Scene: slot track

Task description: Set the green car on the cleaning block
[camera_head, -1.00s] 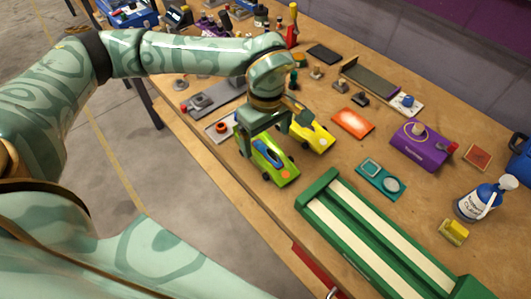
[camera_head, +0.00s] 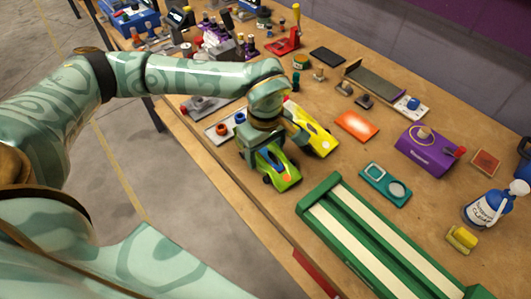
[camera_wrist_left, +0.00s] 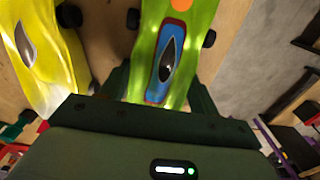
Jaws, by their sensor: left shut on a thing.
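The green car (camera_head: 284,174), with a blue cockpit and an orange spot, is at the near-left edge of the wooden table. My left gripper (camera_head: 265,143) is down over its rear and shut on it. In the left wrist view the green car (camera_wrist_left: 172,55) lies between the dark fingers (camera_wrist_left: 160,88). I cannot tell whether its wheels touch the table. A long green block (camera_head: 375,238) with two cream strips lies to the right of the car, apart from it; it looks like the cleaning block, though I cannot be sure. My right gripper is out of view.
A yellow car (camera_head: 320,140) is close beside the green one, also in the wrist view (camera_wrist_left: 40,55). An orange pad (camera_head: 357,126), a teal tray (camera_head: 385,184), a purple box (camera_head: 427,150) and a spray bottle (camera_head: 487,205) stand beyond. Bare table separates car and green block.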

